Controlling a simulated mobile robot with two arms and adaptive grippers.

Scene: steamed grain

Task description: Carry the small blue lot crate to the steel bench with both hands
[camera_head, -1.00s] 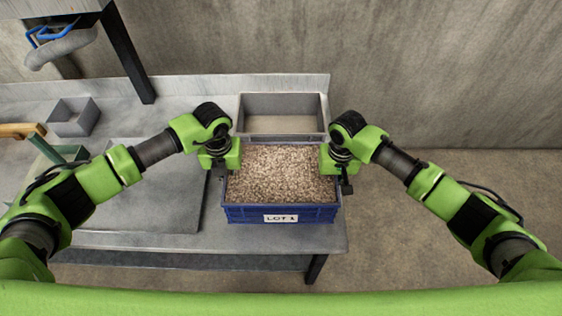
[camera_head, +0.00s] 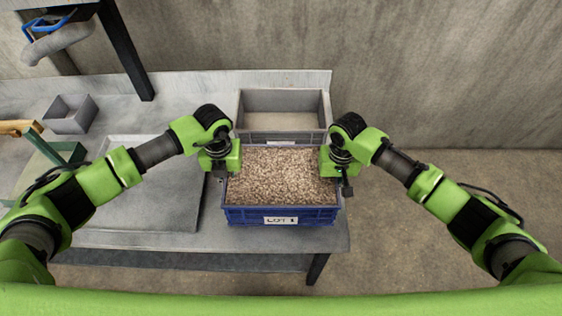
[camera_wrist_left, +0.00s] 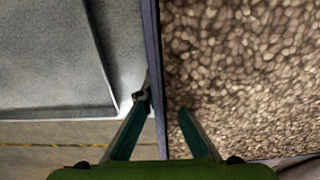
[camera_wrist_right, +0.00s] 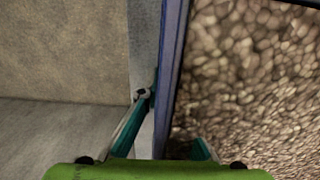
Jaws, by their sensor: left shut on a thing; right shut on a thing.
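The blue lot crate (camera_head: 240,215) is full of pale brown grain (camera_head: 285,175) and has a white "LOT 1" label on its near side. It is over the right end of the steel bench (camera_head: 170,238); I cannot tell whether it rests on the top or hangs just above it. My left gripper (camera_head: 220,172) is shut on the crate's left wall, which runs between the fingers in the left wrist view (camera_wrist_left: 157,110). My right gripper (camera_head: 346,185) is shut on the right wall, which shows between the fingers in the right wrist view (camera_wrist_right: 168,110).
A grey crate (camera_head: 327,110) stands just behind the blue one. A shallow grey tray (camera_head: 150,210) lies to the left. A small grey box (camera_head: 70,115) and a green thing with a wooden handle (camera_head: 22,128) are farther left. The floor right of the bench is clear.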

